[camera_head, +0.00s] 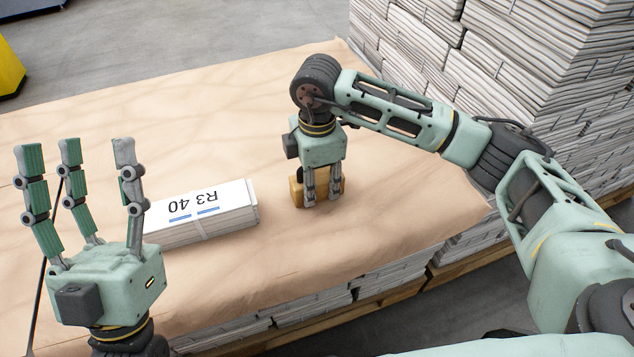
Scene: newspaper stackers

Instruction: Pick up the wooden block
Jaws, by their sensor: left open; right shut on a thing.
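The wooden block (298,193) is small and yellow-brown. It stands on the brown paper-covered surface (120,118), to the right of a white bundle. My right gripper (322,193) points down over the block with its fingers closed around it, and they hide part of its front. I cannot tell whether the block is clear of the surface. My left gripper (85,160) is at the left, fingers pointing up and spread open, with nothing in it.
A white bundle labelled "R3 40" (205,222) lies between the two grippers. Tall newspaper stacks (575,95) rise at the back right. The paper-covered surface is clear behind the bundle. A yellow object (8,70) stands at the far left on the grey floor.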

